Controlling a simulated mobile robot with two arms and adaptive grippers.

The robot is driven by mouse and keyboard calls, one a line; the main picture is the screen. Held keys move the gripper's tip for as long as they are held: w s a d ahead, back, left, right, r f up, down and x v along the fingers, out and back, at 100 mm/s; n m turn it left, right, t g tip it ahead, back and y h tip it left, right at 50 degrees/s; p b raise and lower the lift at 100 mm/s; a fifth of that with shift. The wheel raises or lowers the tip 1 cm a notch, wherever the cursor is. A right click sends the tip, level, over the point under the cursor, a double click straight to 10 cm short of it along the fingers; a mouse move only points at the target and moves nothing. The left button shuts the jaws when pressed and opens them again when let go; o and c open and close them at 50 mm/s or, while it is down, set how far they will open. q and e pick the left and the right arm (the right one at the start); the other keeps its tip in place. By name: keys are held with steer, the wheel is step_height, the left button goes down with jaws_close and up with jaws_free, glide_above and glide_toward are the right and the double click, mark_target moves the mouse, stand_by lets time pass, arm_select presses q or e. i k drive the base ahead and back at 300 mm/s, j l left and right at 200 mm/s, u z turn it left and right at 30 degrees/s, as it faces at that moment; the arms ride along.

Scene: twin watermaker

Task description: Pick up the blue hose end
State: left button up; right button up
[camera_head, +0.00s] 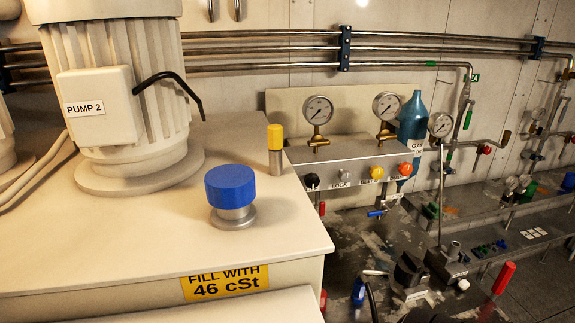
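A small blue piece (358,292), which looks like the blue hose end, is low in the head view, just right of the cream cabinet. A thin black hose (372,303) runs down beside it and leaves the bottom edge. A pale metal part (375,273) lies by its upper end. I cannot tell whether the blue piece is fixed to anything. Neither of my grippers can be made out in this view.
The cream cabinet (120,245) carries pump 2 (115,90), a blue cap (231,190) and a yellow-topped post (275,150). A gauge panel (345,155) with coloured knobs stands behind. Dark blocks (410,270) and a red handle (503,278) crowd the lower right.

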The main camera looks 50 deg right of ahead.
mark_target(358, 289)
steer(key=z, duration=2.15)
steer(key=i+l+u, duration=0.1)
steer(key=l, duration=0.2)
